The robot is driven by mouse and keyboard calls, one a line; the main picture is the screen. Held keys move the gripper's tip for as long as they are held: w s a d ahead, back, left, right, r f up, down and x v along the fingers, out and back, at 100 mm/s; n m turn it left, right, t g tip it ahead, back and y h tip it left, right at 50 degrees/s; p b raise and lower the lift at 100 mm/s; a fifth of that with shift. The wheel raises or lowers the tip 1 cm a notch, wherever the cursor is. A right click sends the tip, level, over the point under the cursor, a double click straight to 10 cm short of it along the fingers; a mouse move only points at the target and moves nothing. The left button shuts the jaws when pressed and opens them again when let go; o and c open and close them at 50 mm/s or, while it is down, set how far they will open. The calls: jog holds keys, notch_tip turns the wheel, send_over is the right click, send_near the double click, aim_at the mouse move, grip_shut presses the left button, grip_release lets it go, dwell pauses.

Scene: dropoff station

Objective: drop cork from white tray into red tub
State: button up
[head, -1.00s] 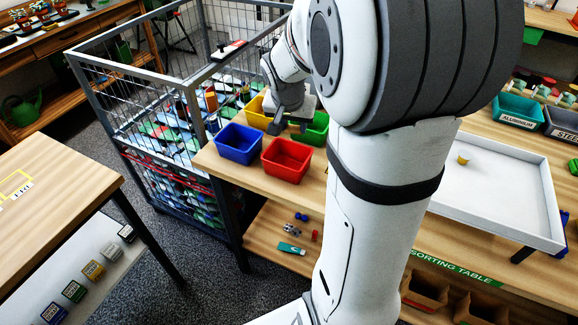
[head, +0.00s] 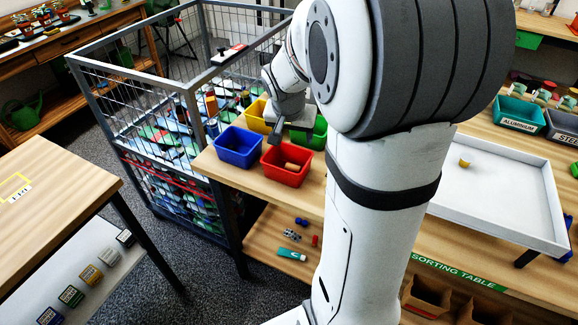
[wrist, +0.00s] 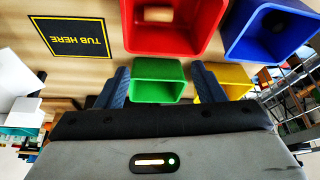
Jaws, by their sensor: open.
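A tan cork (head: 292,166) lies on its side in the red tub (head: 286,181) on the table. In the wrist view the cork (wrist: 158,14) shows inside the red tub (wrist: 203,35), near the top edge. My gripper (head: 291,130) is open and empty, above the tubs just behind the red one. In the wrist view my gripper's fingers (wrist: 163,82) are spread wide with nothing between them. The white tray (head: 495,200) stands at the right, and a small yellowish piece (head: 464,162) is on it.
A blue tub (head: 238,148) is left of the red one; yellow (head: 256,118) and green (head: 312,137) tubs stand behind. A wire cage (head: 100,75) stands left. A "TUB HERE" mark (wrist: 70,37) is on bare table in the wrist view.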

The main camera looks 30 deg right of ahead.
jog(key=v, duration=0.7)
jog(key=shift+a+r, duration=0.15)
jog(key=shift+r, duration=0.2)
jog(key=shift+s, duration=0.15)
jog(key=s+a+f+n+y, duration=0.2)
jog(key=s+a+n, duration=0.6)
jog(key=s, duration=0.8)
jog(key=a+f, duration=0.2)
jog(key=a, duration=0.1)
jog(key=shift+a+f+g+y, duration=0.15)
jog(key=shift+f+g+y, duration=0.15)
jog(key=shift+g+y, duration=0.1)
jog(key=shift+s, duration=0.15)
jog(key=shift+c, duration=0.3)
